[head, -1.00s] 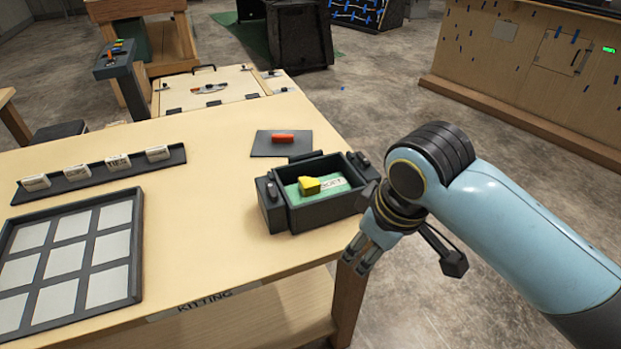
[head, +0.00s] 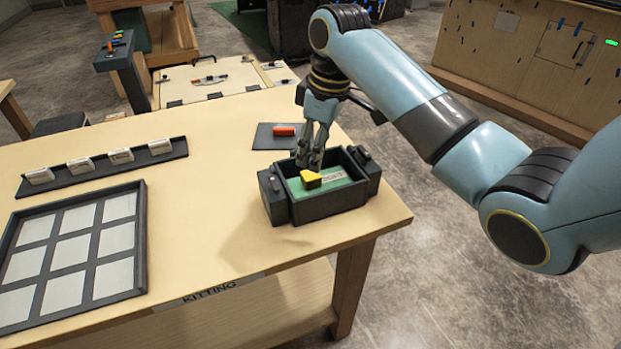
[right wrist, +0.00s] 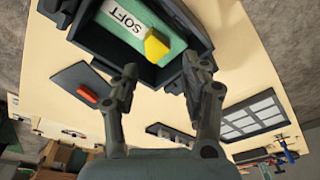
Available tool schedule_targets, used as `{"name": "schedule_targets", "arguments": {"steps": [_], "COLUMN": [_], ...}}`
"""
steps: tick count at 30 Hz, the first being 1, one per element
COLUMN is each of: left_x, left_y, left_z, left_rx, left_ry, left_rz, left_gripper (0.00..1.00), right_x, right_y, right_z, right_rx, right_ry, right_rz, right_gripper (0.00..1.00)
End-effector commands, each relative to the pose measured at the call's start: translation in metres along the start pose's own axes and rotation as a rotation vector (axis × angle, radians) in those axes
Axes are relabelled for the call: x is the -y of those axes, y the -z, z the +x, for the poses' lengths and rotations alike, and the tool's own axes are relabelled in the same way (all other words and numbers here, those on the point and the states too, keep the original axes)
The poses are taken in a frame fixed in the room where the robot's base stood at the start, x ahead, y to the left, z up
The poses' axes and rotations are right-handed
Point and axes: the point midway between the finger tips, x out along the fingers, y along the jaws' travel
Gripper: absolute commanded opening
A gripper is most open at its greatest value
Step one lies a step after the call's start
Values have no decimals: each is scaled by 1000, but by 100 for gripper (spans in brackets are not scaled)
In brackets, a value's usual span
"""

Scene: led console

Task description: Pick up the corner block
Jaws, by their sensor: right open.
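The yellow corner block (head: 311,180) lies on the green floor of a dark box (head: 331,201) on the table, beside a white label. In the right wrist view the yellow block (right wrist: 157,46) rests next to the label reading SOFT (right wrist: 124,23). My right gripper (head: 310,160) points down over the back of the box, just above and behind the block. In the right wrist view its fingers (right wrist: 158,78) are spread apart with nothing between them, and the block is beyond the tips. My left gripper is not in view.
A red-orange piece (head: 284,131) lies on a dark mat (head: 264,138) behind the box. A rack of white labels (head: 104,167) and a gridded tray (head: 75,243) stand at left. The table (head: 210,200) is bare between tray and box.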

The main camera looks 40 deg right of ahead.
Motion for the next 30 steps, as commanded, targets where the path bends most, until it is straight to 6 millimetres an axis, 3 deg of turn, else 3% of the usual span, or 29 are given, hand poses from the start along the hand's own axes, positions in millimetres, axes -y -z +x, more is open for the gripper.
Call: {"name": "schedule_targets", "arguments": {"steps": [16,25,30], "left_x": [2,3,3], "left_y": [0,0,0], "left_z": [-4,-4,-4], "left_rx": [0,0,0], "left_ry": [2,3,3], "left_rz": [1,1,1], "left_gripper": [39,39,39], "right_x": [-3,-3,-3], "right_y": [1,1,1], "right_z": [68,74,73], "right_rx": [1,-1,0], "right_ry": [0,-2,-2], "right_rz": [1,1,1], "right_gripper": [46,46,23]}}
